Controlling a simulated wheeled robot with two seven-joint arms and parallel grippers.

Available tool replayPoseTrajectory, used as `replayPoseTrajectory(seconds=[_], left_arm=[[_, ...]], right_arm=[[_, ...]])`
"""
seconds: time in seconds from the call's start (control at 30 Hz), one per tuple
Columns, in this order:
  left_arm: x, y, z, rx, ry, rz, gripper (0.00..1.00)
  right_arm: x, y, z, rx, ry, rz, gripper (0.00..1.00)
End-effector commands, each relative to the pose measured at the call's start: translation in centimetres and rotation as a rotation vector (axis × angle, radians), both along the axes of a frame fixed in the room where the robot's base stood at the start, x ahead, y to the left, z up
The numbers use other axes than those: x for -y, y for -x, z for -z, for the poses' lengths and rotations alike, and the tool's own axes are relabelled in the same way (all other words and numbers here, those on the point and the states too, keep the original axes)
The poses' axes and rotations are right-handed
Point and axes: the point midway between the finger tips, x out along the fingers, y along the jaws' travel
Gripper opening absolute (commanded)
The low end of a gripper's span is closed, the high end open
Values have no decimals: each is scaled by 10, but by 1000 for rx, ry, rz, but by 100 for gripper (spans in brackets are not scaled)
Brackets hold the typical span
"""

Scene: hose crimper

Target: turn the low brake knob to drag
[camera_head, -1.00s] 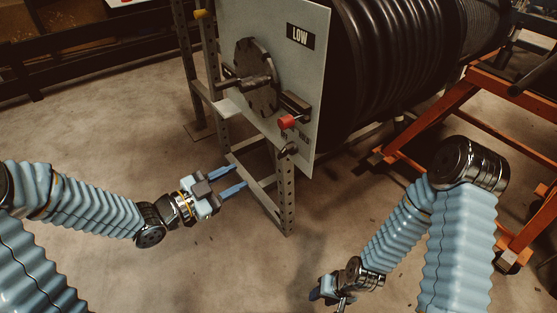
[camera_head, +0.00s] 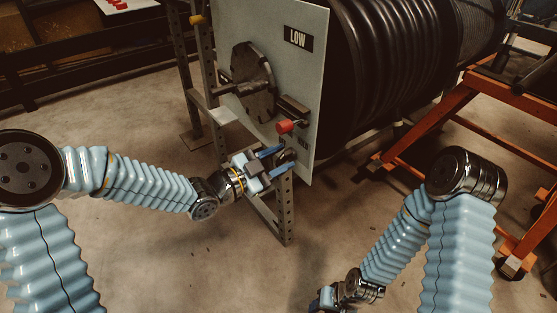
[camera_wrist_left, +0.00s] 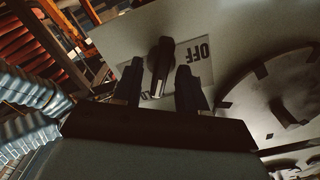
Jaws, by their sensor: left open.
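The low brake knob (camera_wrist_left: 162,66) is a dark elongated knob on the grey panel (camera_wrist_left: 120,36) under the LOW sign (camera_head: 298,39). In the left wrist view it stands between the two fingers of my open left gripper (camera_wrist_left: 159,85), with a visible gap on each side. An upside-down OFF label (camera_wrist_left: 201,53) is right of the knob; another label is mostly hidden behind the fingers. In the head view my left gripper (camera_head: 280,158) reaches the panel's lower edge, its fingers covering most of the knob. My right gripper (camera_head: 327,298) hangs low, its fingers unclear.
A red-tipped handle (camera_head: 285,126) sticks out just above my left gripper. A dark round disc with a crank (camera_head: 252,83) is on the panel to the left. The perforated steel stand (camera_head: 286,211) is below. An orange frame (camera_head: 430,125) stands right; the front floor is clear.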

Motion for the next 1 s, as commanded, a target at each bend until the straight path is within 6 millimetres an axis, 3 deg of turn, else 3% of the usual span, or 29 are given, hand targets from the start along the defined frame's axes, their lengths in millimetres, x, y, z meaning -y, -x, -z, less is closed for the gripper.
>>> replayPoseTrajectory(seconds=[0.23, 0.5, 1.0], left_arm=[[0, -1, 0, 0, 0, -1, 42], [0, 0, 0, 0, 0, 0, 3], [0, -1, -1, -124, 89, -1, 3]], right_arm=[[0, 0, 0, 0, 0, 0, 43], [0, 0, 0, 0, 0, 0, 43], [0, 0, -6, -1, 0, 0, 43]])
